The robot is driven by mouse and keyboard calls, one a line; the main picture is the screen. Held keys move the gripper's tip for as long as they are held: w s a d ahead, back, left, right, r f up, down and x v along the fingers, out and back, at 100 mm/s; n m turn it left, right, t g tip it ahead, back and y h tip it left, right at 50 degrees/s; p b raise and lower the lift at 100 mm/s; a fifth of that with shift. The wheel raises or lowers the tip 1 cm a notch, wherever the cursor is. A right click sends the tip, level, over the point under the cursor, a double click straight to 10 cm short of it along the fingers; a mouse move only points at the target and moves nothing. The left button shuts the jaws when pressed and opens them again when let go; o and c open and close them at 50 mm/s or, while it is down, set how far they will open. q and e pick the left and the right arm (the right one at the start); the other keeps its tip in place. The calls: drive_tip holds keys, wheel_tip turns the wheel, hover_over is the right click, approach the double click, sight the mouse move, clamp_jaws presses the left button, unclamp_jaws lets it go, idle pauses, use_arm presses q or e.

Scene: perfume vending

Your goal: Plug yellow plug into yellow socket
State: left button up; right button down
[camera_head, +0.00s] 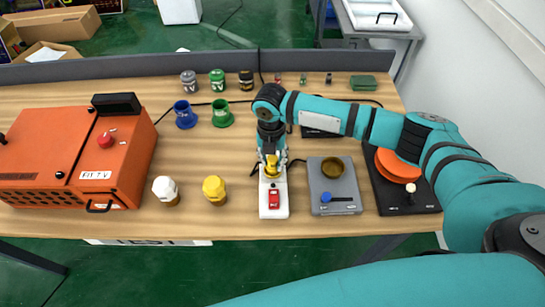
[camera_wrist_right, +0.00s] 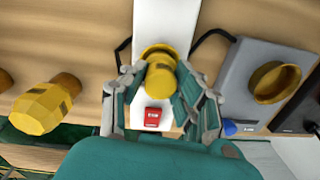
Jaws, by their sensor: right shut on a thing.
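My right gripper (camera_head: 270,163) points down over a white block with a red switch, the white base (camera_head: 273,211). It is shut on a yellow spool-shaped piece (camera_wrist_right: 160,78), seen between the fingers in the wrist view. The fingers hide part of this piece, and I cannot tell whether it touches the white base. A yellow faceted knob-like piece (camera_head: 214,188) stands on the table to the left of the gripper; it also shows in the wrist view (camera_wrist_right: 40,108). I cannot tell for sure which yellow piece is the plug and which the socket. My left gripper is out of view.
A grey scale-like device (camera_head: 333,199) with a brown-yellow bowl stands close to the right of the white base. A white faceted piece (camera_head: 164,188) and an orange box (camera_head: 62,160) stand to the left. Blue (camera_head: 185,117) and green (camera_head: 222,115) cups stand farther back.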

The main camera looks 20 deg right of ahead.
idle(0.3)
drive_tip(key=c, duration=0.9)
unclamp_jaws()
drive_tip(key=shift+o, duration=0.2)
drive_tip(key=o, duration=0.4)
drive_tip(key=shift+o, duration=0.2)
drive_tip(key=shift+r, duration=0.1)
drive_tip(key=shift+r+p, duration=3.35)
drive_tip(key=shift+p, duration=0.15)
clamp_jaws()
